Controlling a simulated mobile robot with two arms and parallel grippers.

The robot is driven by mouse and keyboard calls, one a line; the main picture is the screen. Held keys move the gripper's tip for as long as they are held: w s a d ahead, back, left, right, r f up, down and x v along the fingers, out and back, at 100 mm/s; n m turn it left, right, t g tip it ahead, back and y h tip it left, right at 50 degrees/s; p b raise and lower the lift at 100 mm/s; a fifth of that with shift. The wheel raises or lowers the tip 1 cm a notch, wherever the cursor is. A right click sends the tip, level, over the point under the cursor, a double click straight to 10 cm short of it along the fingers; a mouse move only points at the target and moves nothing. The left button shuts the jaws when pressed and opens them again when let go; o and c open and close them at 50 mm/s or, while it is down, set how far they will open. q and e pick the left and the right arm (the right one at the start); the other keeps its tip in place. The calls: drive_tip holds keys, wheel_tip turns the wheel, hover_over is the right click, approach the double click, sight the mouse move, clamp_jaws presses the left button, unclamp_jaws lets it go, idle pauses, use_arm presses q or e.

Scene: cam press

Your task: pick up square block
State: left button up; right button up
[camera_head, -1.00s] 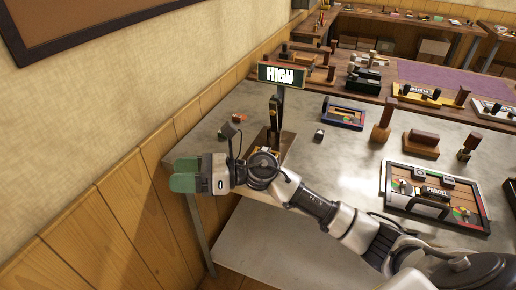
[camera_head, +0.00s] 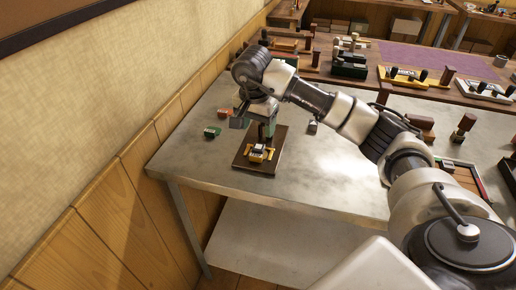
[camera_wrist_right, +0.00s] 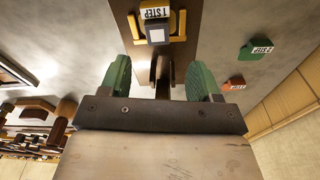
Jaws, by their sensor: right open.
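A small block with a pale square top and a "1 STEP" label (camera_wrist_right: 156,33) sits between yellow guides on a brown base plate. It also shows in the head view (camera_head: 258,152). A small dark block (camera_head: 312,126) stands on the grey table right of the plate; I cannot tell which block is the square one. My right gripper (camera_wrist_right: 160,75) is open, its green fingers apart on both sides of the brown base and upright. In the head view it is over the back of the base. My left gripper is out of view.
A green piece labelled "2 STEP" (camera_wrist_right: 254,50) and a red piece (camera_wrist_right: 234,84) lie on the table (camera_head: 205,168) left of the base. The wall (camera_head: 120,90) is close on the left. Several wooden tools stand on the bench behind.

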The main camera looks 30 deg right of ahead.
sight(259, 147)
drive_tip(key=shift+f, duration=0.65)
drive_tip(key=f, duration=0.3)
drive_tip(key=f+p, duration=0.1)
drive_tip(key=shift+s+f, duration=0.25)
drive_tip(key=shift+s, duration=0.1)
drive_tip(key=shift+w+f, duration=0.1)
drive_tip(key=shift+f, duration=0.2)
drive_tip(key=shift+c, duration=0.3)
drive_tip(key=shift+r, duration=0.1)
clamp_jaws()
